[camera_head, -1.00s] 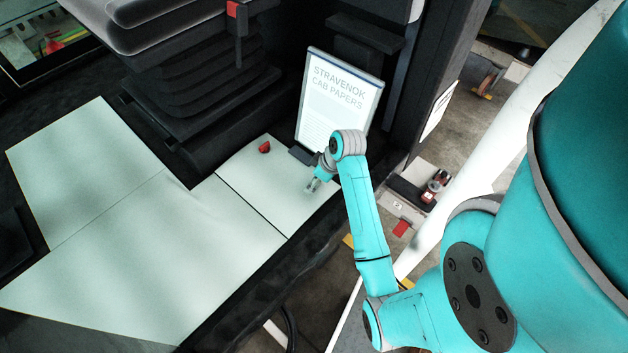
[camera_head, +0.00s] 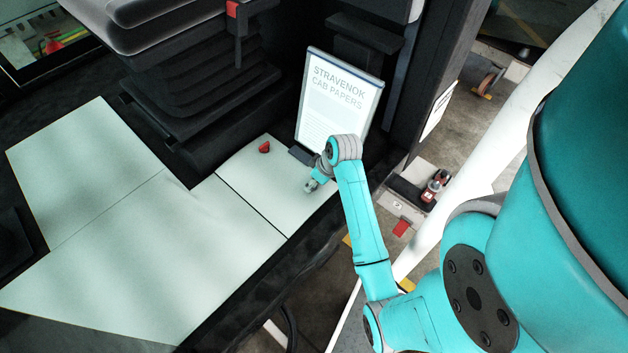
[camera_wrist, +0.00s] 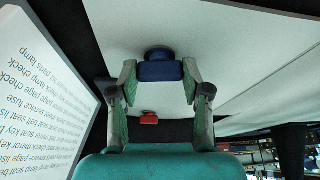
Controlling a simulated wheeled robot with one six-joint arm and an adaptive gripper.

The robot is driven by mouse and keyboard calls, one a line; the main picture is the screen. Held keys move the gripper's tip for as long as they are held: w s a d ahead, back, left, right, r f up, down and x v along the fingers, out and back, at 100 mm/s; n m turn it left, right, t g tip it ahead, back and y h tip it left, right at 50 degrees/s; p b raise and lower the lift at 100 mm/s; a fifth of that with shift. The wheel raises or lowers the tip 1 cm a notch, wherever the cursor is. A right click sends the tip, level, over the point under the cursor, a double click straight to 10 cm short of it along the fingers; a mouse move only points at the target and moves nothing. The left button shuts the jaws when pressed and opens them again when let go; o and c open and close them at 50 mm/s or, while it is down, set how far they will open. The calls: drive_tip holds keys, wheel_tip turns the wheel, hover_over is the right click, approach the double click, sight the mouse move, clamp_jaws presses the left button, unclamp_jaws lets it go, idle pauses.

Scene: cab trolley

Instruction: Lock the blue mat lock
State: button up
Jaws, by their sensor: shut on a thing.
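The blue mat lock (camera_wrist: 160,71) shows in the wrist view as a blue knob on a dark round base on the pale mat (camera_wrist: 228,35). My gripper (camera_wrist: 160,80) has one finger on each side of the blue knob and is shut on it. In the head view my gripper (camera_head: 311,187) is low over the right end of the mat (camera_head: 258,196), and the blue lock is hidden there. A red lock (camera_head: 264,147) sits on the same mat to the left. It also shows beyond the fingers in the wrist view (camera_wrist: 149,118).
A document board (camera_head: 338,100) headed "Stravenok cab papers" stands close behind my gripper. It fills the left of the wrist view (camera_wrist: 38,90). A black seat (camera_head: 180,90) is at the upper left. Larger pale mat panels (camera_head: 150,250) lie clear to the left.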

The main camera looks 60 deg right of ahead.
drive_tip(key=shift+m+h, duration=0.4)
drive_tip(key=shift+m, duration=0.7)
drive_tip(key=o, duration=1.2)
drive_tip(key=shift+c, duration=0.2)
drive_tip(key=v, duration=1.2)
drive_tip(key=shift+a+f, duration=0.1)
